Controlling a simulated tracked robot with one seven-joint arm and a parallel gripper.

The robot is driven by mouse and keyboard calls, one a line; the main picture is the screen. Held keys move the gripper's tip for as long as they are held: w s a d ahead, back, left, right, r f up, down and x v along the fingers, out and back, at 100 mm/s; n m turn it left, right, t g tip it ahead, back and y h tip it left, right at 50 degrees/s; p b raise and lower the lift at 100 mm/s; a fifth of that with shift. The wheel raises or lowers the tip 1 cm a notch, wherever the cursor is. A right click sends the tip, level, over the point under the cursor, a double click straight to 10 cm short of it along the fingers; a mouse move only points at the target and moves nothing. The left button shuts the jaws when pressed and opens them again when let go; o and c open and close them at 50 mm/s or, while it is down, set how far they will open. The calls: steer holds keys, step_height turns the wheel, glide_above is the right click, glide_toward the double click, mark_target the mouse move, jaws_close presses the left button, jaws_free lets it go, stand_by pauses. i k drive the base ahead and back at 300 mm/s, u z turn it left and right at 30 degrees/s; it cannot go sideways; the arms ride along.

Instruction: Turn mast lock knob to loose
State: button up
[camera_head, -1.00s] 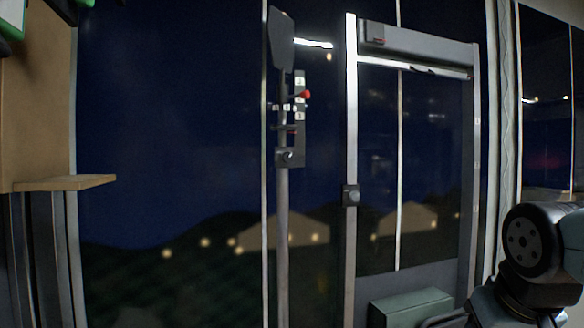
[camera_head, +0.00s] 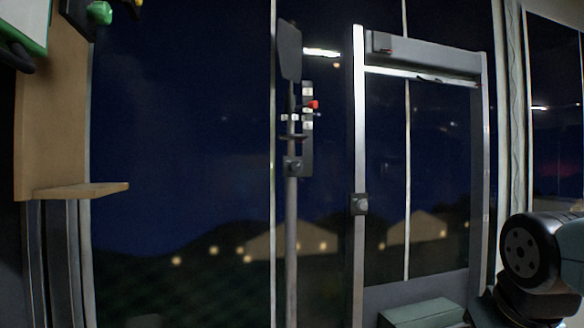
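A thin grey mast (camera_head: 291,235) stands upright left of centre, with a dark flat paddle shape (camera_head: 289,51) at its top. A small dark clamp with a round knob (camera_head: 293,167) sits on the mast below a narrow labelled panel (camera_head: 307,140). A red knob (camera_head: 314,104) sticks out at the panel's right edge. Another dark block with a round grey knob (camera_head: 360,204) is on the left post of a grey frame. I cannot tell which knob is the mast lock, nor read the labels. My gripper is not in view; only part of my arm shows at lower right.
A grey upright frame (camera_head: 482,170) stands right of the mast. A grey-green box (camera_head: 424,312) is at its foot. A wooden shelf (camera_head: 82,190) juts out at left, with green-and-black items above. Dark windows with night scenery lie behind.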

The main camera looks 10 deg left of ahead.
mark_target(294, 167)
steer(key=z, duration=1.4)
steer(key=i, duration=0.1)
steer(key=u, duration=3)
steer(key=k, duration=1.1)
steer(key=z, duration=1.25)
steer(key=i, duration=1.65)
steer(key=z, duration=0.05)
